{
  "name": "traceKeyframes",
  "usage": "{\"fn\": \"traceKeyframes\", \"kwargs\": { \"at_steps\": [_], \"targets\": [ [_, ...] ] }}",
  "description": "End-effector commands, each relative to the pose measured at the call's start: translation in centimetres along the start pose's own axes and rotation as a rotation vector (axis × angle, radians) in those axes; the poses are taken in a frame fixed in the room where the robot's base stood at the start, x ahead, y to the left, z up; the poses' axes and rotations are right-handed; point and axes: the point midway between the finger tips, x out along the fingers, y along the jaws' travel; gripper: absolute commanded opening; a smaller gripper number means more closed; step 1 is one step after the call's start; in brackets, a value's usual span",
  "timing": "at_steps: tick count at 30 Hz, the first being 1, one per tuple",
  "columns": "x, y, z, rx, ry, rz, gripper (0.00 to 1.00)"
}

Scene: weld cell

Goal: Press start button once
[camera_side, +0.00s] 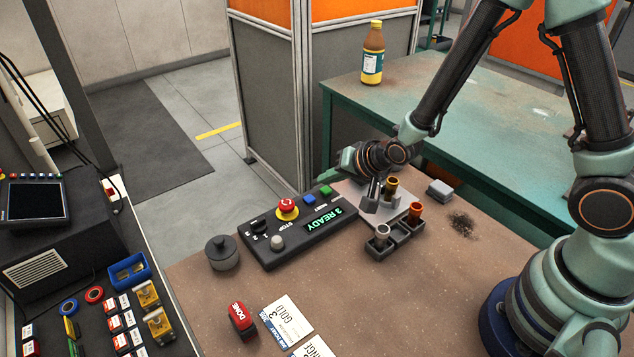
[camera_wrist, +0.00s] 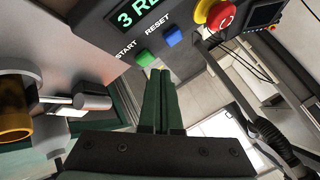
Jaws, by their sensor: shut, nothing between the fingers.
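The black control panel (camera_side: 272,254) lies on the brown bench, its display reading "3 READY". The green start button (camera_side: 326,191) is at its far right corner; in the wrist view the green button (camera_wrist: 144,57) sits by the label START. The blue reset button (camera_side: 309,198) is beside it, then the red stop button (camera_side: 288,205) on a yellow collar.
Beside my gripper is a grey plate with an orange-brown cup (camera_side: 392,188); a copper cup (camera_side: 415,212) and grey cup (camera_side: 381,236) stand in a dark holder. A round dark pot (camera_side: 222,253) is left of the panel.

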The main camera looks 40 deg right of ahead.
Motion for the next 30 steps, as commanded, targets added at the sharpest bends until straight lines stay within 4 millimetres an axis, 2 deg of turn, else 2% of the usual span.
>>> {"fn": "traceKeyframes", "kwargs": {
  "at_steps": [30],
  "targets": [
    [0.6, 0.57, 0.33, 0.0, 0.001, 0.002, 0.0]
  ]
}}
